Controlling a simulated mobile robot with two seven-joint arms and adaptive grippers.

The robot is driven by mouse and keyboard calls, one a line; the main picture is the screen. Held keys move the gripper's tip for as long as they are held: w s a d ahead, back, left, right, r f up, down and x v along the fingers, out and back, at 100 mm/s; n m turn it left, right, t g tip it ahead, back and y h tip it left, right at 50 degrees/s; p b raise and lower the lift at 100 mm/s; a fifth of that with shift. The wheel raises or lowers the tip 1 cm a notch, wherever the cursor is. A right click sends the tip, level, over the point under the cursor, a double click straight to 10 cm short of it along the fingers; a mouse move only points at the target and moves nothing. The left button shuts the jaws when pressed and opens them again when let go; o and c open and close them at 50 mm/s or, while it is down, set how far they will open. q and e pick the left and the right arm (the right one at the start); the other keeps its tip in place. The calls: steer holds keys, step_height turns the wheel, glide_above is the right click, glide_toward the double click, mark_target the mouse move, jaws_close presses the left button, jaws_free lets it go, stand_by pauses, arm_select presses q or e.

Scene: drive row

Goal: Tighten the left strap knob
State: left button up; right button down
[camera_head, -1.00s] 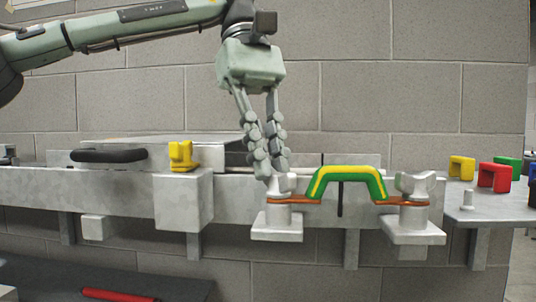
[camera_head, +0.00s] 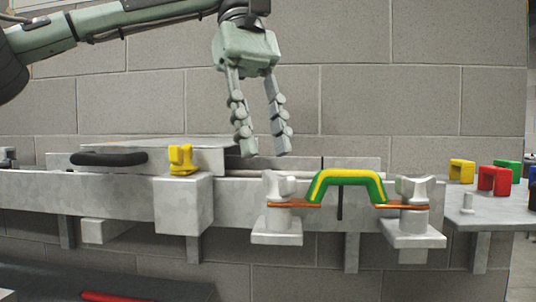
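The left strap knob (camera_head: 278,186) is a pale grey winged knob on a post over a small white bracket. An orange strap (camera_head: 300,204) runs from under it to a green and yellow arched handle (camera_head: 347,184). The right strap knob (camera_head: 413,188) is a like knob at the strap's other end. My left gripper (camera_head: 265,154) hangs from above, fingers pointing down. Its fingers are apart, with nothing between them. The tips are above the left knob and slightly to its left in the picture, clear of it. My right gripper is not in view.
A yellow clip (camera_head: 181,160) stands on a grey block at left, near a black handle (camera_head: 110,158). A brick wall (camera_head: 400,75) stands behind.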

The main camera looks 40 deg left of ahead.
arm_select(q)
steer(key=v, duration=0.4)
steer(key=shift+r, duration=0.1)
stand_by(0.5)
